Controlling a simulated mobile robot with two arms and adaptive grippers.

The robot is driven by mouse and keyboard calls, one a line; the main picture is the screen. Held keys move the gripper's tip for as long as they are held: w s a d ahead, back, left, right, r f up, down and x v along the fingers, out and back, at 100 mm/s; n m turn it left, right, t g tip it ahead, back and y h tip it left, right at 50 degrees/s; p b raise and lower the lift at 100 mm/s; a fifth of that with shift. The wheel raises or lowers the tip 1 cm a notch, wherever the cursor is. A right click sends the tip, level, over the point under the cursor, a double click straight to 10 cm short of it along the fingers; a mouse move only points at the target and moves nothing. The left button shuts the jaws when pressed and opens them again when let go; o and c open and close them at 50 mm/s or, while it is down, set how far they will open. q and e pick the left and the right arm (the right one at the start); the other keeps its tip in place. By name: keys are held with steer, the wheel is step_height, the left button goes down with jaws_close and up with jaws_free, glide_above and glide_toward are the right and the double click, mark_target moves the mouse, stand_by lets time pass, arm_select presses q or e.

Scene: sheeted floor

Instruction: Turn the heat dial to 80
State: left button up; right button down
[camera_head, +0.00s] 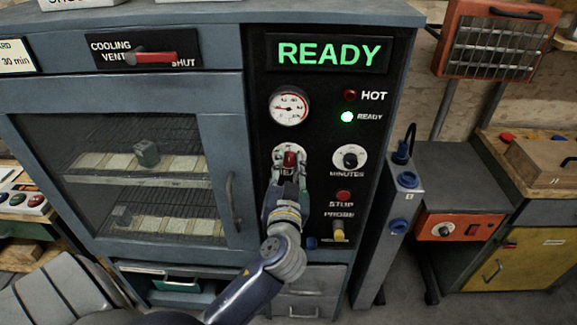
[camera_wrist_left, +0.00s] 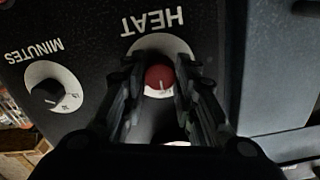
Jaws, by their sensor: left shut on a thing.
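The heat dial is a red knob (camera_head: 290,158) on a white round scale, on the black panel of a blue-grey oven cabinet. My left gripper (camera_head: 289,170) is at this dial, its fingers shut on the knob. In the left wrist view the red knob (camera_wrist_left: 159,78) lies between the two dark fingertips (camera_wrist_left: 160,85), with a white pointer line on it. The word HEAT shows beside it. The scale's numbers are mostly hidden by the fingers, so I cannot read the setting. My right gripper is not in view.
The black minutes dial (camera_head: 349,158) is close to the right of the heat dial. A gauge (camera_head: 289,106) and a green READY display (camera_head: 329,53) are above. A red stop button (camera_head: 343,196) and a yellow probe part (camera_head: 338,231) are lower right. The glass oven door (camera_head: 222,130) is shut.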

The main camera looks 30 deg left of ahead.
arm_select(q)
steer(key=shift+m, duration=0.9)
steer(key=m+p, duration=0.2)
steer(key=m, duration=0.2)
steer(key=shift+r, duration=0.1)
steer(key=m+p, duration=0.1)
steer(key=m, duration=0.2)
steer(key=shift+m, duration=0.3)
steer(key=shift+m+p, duration=0.5)
steer(key=shift+m, duration=0.5)
steer(key=o, duration=1.1)
